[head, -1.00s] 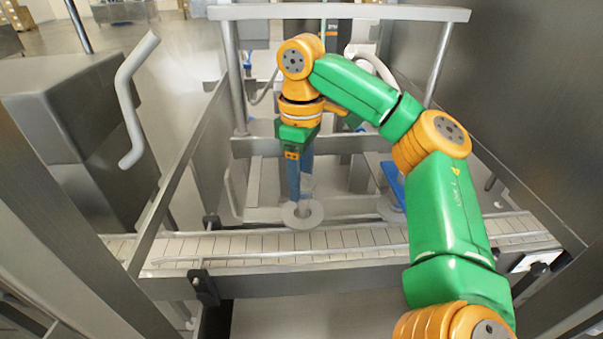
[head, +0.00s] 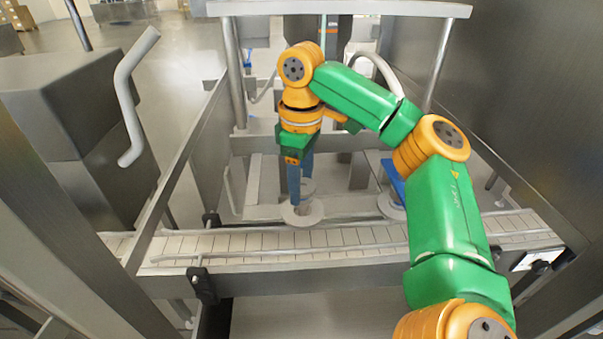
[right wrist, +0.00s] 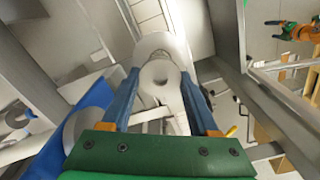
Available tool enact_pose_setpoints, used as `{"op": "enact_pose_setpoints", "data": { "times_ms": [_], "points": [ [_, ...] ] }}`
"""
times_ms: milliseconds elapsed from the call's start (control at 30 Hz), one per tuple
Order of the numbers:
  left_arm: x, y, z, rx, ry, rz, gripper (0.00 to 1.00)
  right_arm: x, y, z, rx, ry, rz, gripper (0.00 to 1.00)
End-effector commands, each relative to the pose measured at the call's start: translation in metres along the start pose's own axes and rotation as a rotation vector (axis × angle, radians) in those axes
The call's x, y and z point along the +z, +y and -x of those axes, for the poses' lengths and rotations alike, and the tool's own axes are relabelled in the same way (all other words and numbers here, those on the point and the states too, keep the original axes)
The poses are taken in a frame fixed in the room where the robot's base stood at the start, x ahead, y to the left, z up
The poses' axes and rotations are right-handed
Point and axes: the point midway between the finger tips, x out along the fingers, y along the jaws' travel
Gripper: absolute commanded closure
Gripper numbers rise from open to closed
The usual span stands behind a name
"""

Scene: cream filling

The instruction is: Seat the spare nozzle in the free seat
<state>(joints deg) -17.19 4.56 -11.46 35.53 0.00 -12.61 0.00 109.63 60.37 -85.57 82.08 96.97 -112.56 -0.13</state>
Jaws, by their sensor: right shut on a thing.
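My right gripper (head: 298,200) points down, its blue fingertips at a pale ring-shaped seat (head: 314,217) behind the conveyor. In the right wrist view the fingers (right wrist: 161,90) are shut on a pale, tapered nozzle (right wrist: 160,76), held between them. The nozzle's far end lies over or at the pale seat ring (right wrist: 155,42); I cannot tell whether it touches or is inside. In the head view the fingers mostly hide the nozzle. A second pale ring (head: 391,209) stands to the right with a blue part (head: 392,178) above it. My left gripper does not show.
A slatted conveyor (head: 350,238) with guide rails runs across in front of the seats. Steel frame posts (head: 235,75) and a top bar (head: 340,11) surround the work area. A dark steel wall (head: 520,100) stands close on the right.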

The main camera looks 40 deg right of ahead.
Motion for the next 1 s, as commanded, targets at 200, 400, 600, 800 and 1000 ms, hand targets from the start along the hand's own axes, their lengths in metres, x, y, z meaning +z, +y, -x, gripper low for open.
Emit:
{"op": "enact_pose_setpoints", "data": {
  "times_ms": [200, 400, 600, 800, 1000],
  "points": [
    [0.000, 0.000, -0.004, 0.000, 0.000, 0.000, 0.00, 0.000, 0.000, -0.006, -0.001, 0.000, 0.000, 1.00],
    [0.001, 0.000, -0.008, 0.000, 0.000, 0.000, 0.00, 0.000, 0.000, -0.013, -0.001, 0.000, -0.001, 1.00],
    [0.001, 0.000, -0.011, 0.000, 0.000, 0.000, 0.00, 0.000, 0.000, -0.021, -0.001, -0.001, 0.000, 1.00],
    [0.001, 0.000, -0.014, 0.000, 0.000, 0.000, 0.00, 0.000, 0.000, -0.026, 0.000, 0.001, 0.000, 1.00],
    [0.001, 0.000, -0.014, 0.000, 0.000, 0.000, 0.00, 0.000, 0.000, -0.026, 0.000, 0.001, 0.000, 1.00]
  ]
}}
